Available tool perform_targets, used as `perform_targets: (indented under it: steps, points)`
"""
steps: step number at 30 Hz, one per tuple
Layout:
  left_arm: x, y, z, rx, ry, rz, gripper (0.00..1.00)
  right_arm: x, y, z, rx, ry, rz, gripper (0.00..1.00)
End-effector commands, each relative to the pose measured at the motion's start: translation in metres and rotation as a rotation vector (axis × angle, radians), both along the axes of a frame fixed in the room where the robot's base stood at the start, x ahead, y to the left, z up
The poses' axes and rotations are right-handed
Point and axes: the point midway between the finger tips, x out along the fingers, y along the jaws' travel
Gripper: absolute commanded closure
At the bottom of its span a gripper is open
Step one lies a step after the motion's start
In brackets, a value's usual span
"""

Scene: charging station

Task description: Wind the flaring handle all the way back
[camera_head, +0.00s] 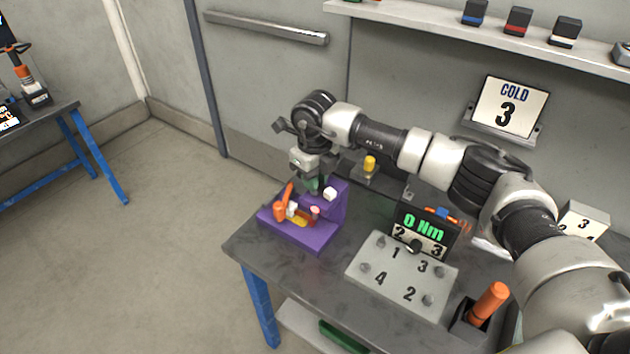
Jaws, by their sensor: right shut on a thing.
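The purple flaring fixture (325,237) sits on the front left corner of the grey bench. It carries an orange lever (281,208), a yellow piece (298,220), a pinkish tip and white knobs, one white block (330,194) being near its upright. My right gripper (313,187) reaches down from above to the fixture's upright, its fingers pointing down. It is shut on the flaring handle, which the fingers mostly hide, so its exact turn cannot be told. My left gripper is not in view.
A numbered grey plate (385,290) and a display reading 0 Nm (425,230) stand to the right. An orange-handled tool (490,302) is at the front right. A yellow-topped part (369,165) is behind. My right arm spans over the bench's back.

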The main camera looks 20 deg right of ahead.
Motion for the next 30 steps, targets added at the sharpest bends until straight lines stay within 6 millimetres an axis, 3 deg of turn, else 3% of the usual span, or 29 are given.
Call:
perform_targets:
  steps: [14, 15, 19, 30]
  points:
    - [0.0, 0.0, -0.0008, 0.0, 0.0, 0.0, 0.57, 0.0014, -0.0003, 0.0026, 0.002, -0.006, 0.011, 1.0]
    - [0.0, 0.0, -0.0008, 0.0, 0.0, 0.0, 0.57, 0.0014, -0.0003, 0.0025, 0.002, -0.006, 0.011, 0.75]
    - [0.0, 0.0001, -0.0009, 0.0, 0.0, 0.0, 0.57, 0.001, -0.0002, 0.0018, 0.001, -0.004, 0.011, 0.55]
    - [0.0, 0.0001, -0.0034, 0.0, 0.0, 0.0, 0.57, 0.0011, 0.0, 0.0074, 0.001, -0.004, 0.011, 0.55]
